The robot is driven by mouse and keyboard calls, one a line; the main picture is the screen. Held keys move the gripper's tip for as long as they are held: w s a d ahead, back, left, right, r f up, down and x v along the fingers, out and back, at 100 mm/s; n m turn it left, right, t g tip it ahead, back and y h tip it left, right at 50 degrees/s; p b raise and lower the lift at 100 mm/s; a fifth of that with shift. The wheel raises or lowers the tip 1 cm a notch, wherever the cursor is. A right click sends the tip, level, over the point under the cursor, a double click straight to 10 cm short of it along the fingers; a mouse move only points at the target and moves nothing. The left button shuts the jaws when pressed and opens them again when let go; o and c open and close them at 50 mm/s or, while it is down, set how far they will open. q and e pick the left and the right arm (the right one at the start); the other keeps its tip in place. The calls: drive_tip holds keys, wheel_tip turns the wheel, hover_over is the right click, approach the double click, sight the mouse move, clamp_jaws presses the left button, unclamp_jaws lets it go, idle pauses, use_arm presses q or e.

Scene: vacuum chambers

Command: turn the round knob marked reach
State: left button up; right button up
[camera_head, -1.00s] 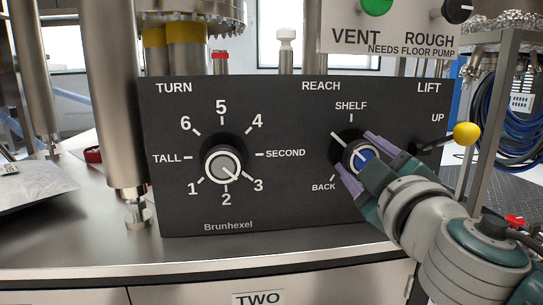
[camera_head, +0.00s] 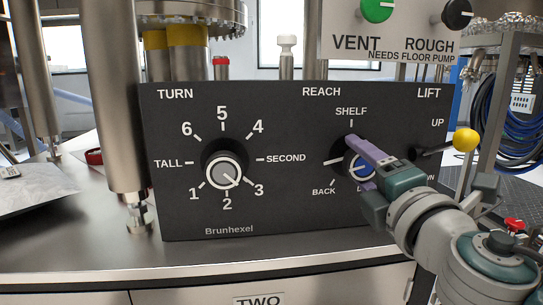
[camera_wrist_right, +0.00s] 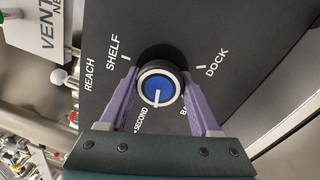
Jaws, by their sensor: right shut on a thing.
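The round reach knob (camera_head: 353,170) is on the black panel (camera_head: 285,212), right of the large turn knob (camera_head: 224,173). My right gripper (camera_head: 358,163) is shut on it and hides part of it in the head view. In the right wrist view, the knob's blue cap (camera_wrist_right: 160,86) with a white pointer line sits between the two purple fingers of my right gripper (camera_wrist_right: 159,80). In the head view the pointer faces left and slightly down, between the SHELF and BACK marks. The DOCK label (camera_wrist_right: 217,63) shows in the right wrist view. My left gripper is out of view.
The yellow-balled lift lever (camera_head: 465,140) sticks out close beside my right gripper. A green vent knob (camera_head: 378,9) and a black rough knob (camera_head: 457,13) are above. A steel column (camera_head: 120,110) stands left of the panel. The bench strip before the panel is clear.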

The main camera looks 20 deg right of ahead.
drive_tip(key=n+y+p, duration=0.1)
drive_tip(key=n, duration=0.5)
drive_tip(key=shift+r+p, duration=0.2)
drive_tip(key=shift+p, duration=0.15)
drive_tip(key=shift+n+p, duration=0.7)
drive_tip(key=shift+n, duration=1.2)
drive_tip(key=shift+f, duration=0.1)
drive_tip(key=o, duration=1.4)
drive_tip(key=shift+c, duration=0.2)
drive_tip(key=shift+f, duration=0.1)
